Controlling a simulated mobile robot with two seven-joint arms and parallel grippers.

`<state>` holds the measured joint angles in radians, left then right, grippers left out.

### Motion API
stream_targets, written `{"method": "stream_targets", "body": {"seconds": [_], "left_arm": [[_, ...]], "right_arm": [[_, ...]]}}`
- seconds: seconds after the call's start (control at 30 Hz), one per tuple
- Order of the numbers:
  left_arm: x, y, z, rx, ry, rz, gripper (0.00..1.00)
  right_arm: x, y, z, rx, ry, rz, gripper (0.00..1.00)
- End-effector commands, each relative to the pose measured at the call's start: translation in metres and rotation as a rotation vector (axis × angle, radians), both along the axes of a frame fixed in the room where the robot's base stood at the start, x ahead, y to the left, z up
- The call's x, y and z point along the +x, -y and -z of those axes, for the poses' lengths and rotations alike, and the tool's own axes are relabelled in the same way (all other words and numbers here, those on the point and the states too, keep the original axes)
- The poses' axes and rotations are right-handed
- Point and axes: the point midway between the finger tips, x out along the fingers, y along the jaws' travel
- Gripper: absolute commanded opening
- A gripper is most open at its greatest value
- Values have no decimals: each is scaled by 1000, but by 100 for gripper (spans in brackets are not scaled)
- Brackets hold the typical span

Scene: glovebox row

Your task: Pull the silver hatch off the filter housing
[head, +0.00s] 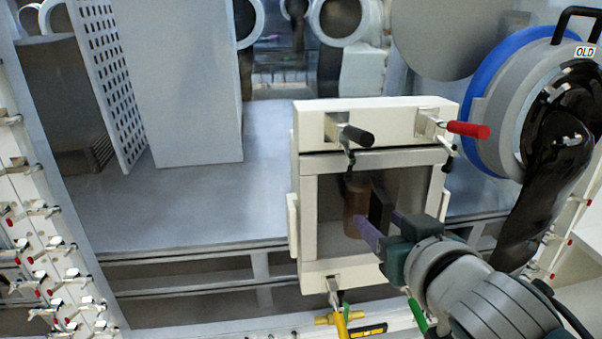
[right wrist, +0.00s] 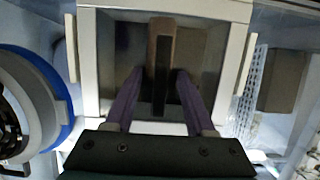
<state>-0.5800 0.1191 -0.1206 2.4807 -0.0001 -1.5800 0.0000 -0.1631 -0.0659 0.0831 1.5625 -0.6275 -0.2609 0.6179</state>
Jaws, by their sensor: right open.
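The filter housing (head: 380,118) is a cream box in the middle of the head view. The silver hatch (head: 332,213) shows as a grey, glossy square within its cream frame; it fills the upper middle of the right wrist view (right wrist: 205,55). My right gripper (head: 385,228) is open at the hatch. In the right wrist view its purple fingers (right wrist: 161,85) lie on either side of the handle (right wrist: 161,95); contact is unclear. My left gripper is not in view.
Toggle clamps with a black handle (head: 356,136) and a red handle (head: 468,130) sit on the housing's top edge. A blue-ringed port (head: 488,105) with a black glove (head: 545,175) is at right. A yellow-handled tool (head: 341,325) is below.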

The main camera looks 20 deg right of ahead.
Motion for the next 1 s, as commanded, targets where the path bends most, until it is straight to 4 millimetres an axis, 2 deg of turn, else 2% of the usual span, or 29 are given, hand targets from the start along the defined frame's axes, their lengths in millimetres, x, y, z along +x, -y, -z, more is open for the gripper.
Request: {"method": "stream_targets", "body": {"seconds": [0.07,0.53,1.0], "left_arm": [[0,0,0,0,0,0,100],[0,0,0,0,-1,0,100],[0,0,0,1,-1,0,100]], "right_arm": [[0,0,0,0,0,0,53],[0,0,0,1,0,-1,0],[0,0,0,1,0,-1,0]]}}
